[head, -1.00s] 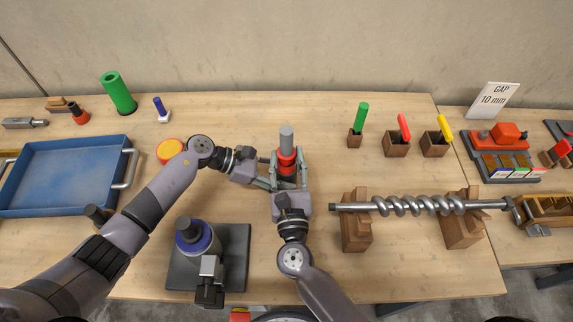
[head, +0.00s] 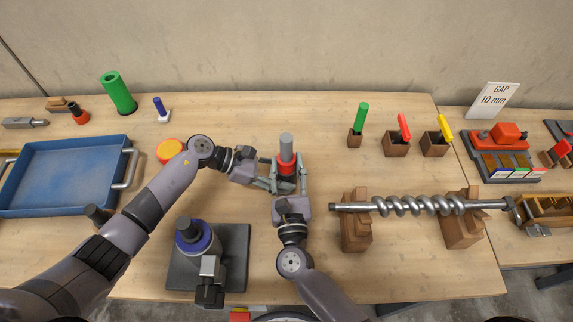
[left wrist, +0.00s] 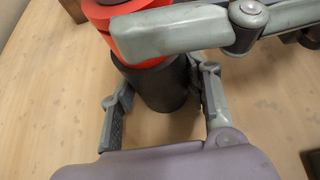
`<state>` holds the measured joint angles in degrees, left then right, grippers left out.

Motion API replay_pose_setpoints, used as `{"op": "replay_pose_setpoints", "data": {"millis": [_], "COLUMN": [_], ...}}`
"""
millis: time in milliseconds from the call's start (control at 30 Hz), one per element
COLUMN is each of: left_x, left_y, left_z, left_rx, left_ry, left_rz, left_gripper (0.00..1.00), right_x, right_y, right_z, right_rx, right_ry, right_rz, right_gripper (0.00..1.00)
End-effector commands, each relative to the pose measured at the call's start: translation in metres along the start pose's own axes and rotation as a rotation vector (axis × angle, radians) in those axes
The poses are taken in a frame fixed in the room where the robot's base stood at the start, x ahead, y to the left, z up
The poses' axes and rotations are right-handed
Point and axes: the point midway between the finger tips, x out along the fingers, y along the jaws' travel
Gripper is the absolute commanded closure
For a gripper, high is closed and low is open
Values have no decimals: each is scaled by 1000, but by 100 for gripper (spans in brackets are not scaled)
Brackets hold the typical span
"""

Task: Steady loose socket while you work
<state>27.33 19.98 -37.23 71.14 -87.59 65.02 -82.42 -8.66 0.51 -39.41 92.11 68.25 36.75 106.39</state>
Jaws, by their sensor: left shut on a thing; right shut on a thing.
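An upright part with a grey rod (head: 286,142) on top and a red body (head: 287,158) stands at mid-table in the head view. Below the red body is a black cylindrical socket (left wrist: 165,85), seen in the left wrist view. My left gripper (head: 277,183) comes from the left, low down, with its fingers either side of the black socket, shut on it. My right gripper (head: 288,170) comes from the front and is shut on the red body just above; its finger crosses the red part in the left wrist view. The socket's base is mostly hidden in the head view.
A blue tray (head: 62,172) and a yellow-red button (head: 170,150) are to the left. A dark plate with a blue-ringed cylinder (head: 195,236) stands in front. A steel auger (head: 420,205) rests on wooden blocks at right. Small wooden holders (head: 397,146) stand behind it.

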Motion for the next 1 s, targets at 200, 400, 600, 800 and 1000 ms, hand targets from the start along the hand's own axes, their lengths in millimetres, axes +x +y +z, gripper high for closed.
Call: {"op": "replay_pose_setpoints", "data": {"millis": [200, 400, 600, 800, 1000], "left_x": [0, 0, 0, 0, 0], "left_y": [0, 0, 0, 0, 0], "left_z": [0, 0, 0, 0, 0], "left_rx": [1, 1, 1, 1, 1], "left_ry": [0, 0, 0, 0, 0], "left_rz": [0, 0, 0, 0, 0], "left_gripper": [72, 72, 72, 72, 72], "right_x": [0, 0, 0, 0, -3], "right_y": [0, 0, 0, 0, 0], "right_z": [-1, -1, -1, -1, -2], "right_rx": [0, 0, 0, 0, 0], "right_ry": [1, 2, 1, 1, 3], "right_rz": [0, 0, 0, 0, 0], "right_gripper": [94, 57, 44, 40, 40]}}
